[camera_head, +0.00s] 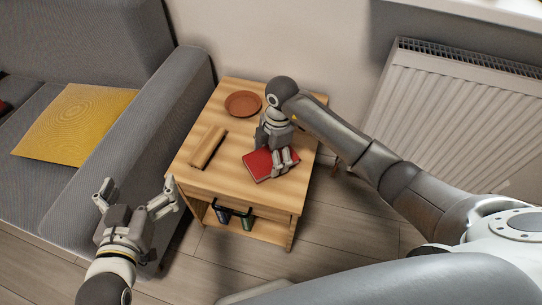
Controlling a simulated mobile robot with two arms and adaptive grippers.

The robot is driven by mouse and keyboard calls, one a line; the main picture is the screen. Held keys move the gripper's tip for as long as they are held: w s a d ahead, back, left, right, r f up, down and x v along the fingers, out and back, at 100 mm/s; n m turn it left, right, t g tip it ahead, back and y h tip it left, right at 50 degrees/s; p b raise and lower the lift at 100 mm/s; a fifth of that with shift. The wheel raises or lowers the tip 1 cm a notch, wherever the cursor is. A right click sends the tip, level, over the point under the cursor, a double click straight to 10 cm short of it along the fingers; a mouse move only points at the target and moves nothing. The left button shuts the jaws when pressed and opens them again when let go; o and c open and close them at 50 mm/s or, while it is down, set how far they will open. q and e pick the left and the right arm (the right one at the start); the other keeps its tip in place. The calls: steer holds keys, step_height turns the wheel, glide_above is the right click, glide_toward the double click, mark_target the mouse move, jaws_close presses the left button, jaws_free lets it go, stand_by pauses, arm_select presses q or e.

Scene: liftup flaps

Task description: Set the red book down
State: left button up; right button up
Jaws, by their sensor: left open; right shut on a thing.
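The red book (257,166) is over the right front part of the wooden side table (213,181), close to its top. I cannot tell whether it touches the wood. My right gripper (281,166) is above the book and shut on it; the fingers cover part of its right side. My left gripper (138,192) is open and empty, to the left of the table in front of the sofa arm.
A round terracotta dish (243,104) stands at the table's back, and a tan wooden block (207,147) lies at its left. Dark items (246,219) stand on the lower shelf. A grey sofa (150,130) is on the left, a radiator (455,115) on the right.

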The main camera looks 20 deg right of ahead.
steer(key=shift+f, duration=0.1)
steer(key=o, duration=1.2)
